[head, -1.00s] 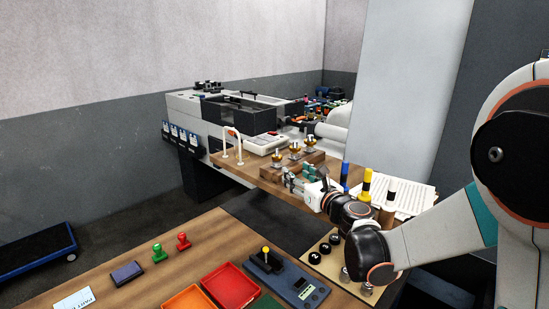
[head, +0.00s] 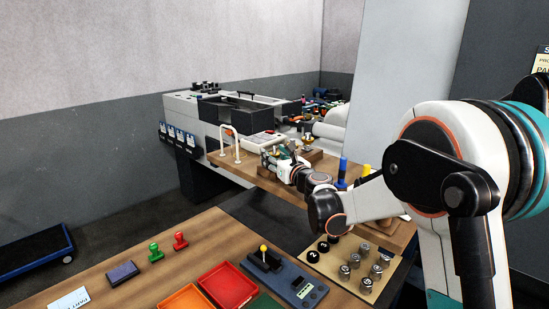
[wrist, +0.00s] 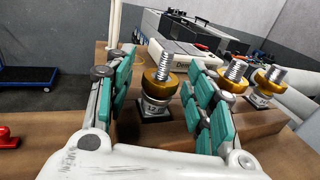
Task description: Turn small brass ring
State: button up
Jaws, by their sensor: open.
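Several brass rings sit on threaded silver posts along a wooden block (wrist: 180,134). The left brass ring (wrist: 160,86) in the wrist view sits on a post above a base marked 12. My gripper (wrist: 160,100) is open, with teal-padded fingers to the left and right of this ring, apart from it. Two more brass rings, a middle one (wrist: 235,84) and a right one (wrist: 262,84), stand beyond the right finger, which partly covers the middle one. In the head view my gripper (head: 279,160) is over the block and hides part of the row; one ring (head: 308,139) shows behind it.
A white bent rail (head: 230,138) stands left of the block on the wooden bench. The grey machine (head: 190,106) is behind. A blue bottle (head: 342,168) and a yellow one (head: 366,170) stand to the right. The front table (head: 140,258) holds trays and stamps.

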jog(key=shift+w, duration=0.1)
jog(key=shift+c, duration=0.6)
jog(key=c, duration=1)
jog(key=shift+a+m+h, duration=0.15)
jog(key=shift+m+h, duration=0.15)
jog(key=shift+h, duration=0.1)
jog(key=shift+m+t+h, duration=0.5)
jog(key=shift+m+h, duration=0.1)
jog(key=shift+h, duration=0.3)
jog(key=m+h, duration=0.3)
jog(key=h, duration=0.1)
jog(key=shift+a+t+h, duration=0.1)
jog(key=shift+t+h, duration=0.2)
jog(key=shift+t, duration=0.1)
jog(key=shift+m+h, duration=1.5)
jog(key=shift+h, duration=0.8)
jog(key=shift+g, duration=0.3)
